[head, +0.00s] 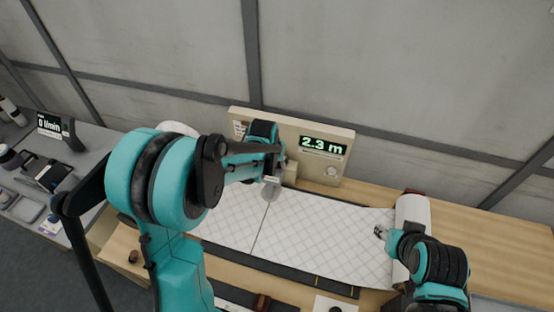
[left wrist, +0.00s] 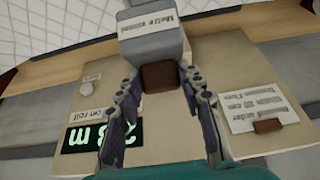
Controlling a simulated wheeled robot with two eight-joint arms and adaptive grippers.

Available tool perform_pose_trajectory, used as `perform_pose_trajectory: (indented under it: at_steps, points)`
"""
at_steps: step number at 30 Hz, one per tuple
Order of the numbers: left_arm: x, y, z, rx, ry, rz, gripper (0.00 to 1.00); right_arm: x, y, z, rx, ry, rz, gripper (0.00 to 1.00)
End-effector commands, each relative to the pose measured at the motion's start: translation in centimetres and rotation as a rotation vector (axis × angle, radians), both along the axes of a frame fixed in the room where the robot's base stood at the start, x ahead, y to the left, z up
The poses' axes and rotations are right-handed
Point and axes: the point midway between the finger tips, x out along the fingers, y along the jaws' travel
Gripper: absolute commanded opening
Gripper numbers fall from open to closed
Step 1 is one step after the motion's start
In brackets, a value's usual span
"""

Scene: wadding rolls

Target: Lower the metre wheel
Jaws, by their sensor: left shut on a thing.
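In the left wrist view, the grey housing labelled "Metre wheel" (left wrist: 150,45) and the brown grip (left wrist: 160,78) sit between the fingertips of my left gripper (left wrist: 160,84). My right gripper (head: 379,232) is at the right end of the wadding sheet, beside the white roll (head: 413,212); its fingers are too small to read.
The cream panel (head: 240,116) carries a display (head: 323,146) reading 2.3 m and a round knob (head: 332,172). A dark rail (head: 285,272) runs along the wadding's front edge. A grey side bench (head: 85,145) at the left holds another display and several items. Bare wood lies at the right.

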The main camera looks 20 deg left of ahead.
Motion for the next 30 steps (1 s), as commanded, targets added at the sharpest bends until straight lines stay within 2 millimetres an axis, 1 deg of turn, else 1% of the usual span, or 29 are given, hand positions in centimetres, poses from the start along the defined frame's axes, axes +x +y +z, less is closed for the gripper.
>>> perform_pose_trajectory:
  at_steps: [1, 6, 12, 18, 30]
  points:
    - [-0.7, 0.0, -1.2, -0.002, -0.044, 0.0, 0.0, 0.0, 0.0, -1.6, 0.0, 0.0, 0.0, 0.4]
    - [-2.0, 0.1, -2.8, -0.007, -0.191, 0.001, 0.0, 0.0, 0.0, -4.4, 0.0, 0.0, 0.0, 0.4]
    - [-3.1, 0.1, -4.3, -0.012, -0.33, 0.001, 0.0, 0.0, 0.0, -7.4, 0.0, 0.0, 0.0, 0.4]
    - [-3.7, 0.1, -5.1, -0.013, -0.366, 0.001, 0.0, 0.0, 0.0, -8.5, 0.0, 0.0, 0.0, 0.4]
    - [-4.2, 0.1, -5.7, -0.012, -0.359, 0.0, 0.0, 0.0, 0.0, -9.1, 0.0, 0.0, 0.0, 0.4]
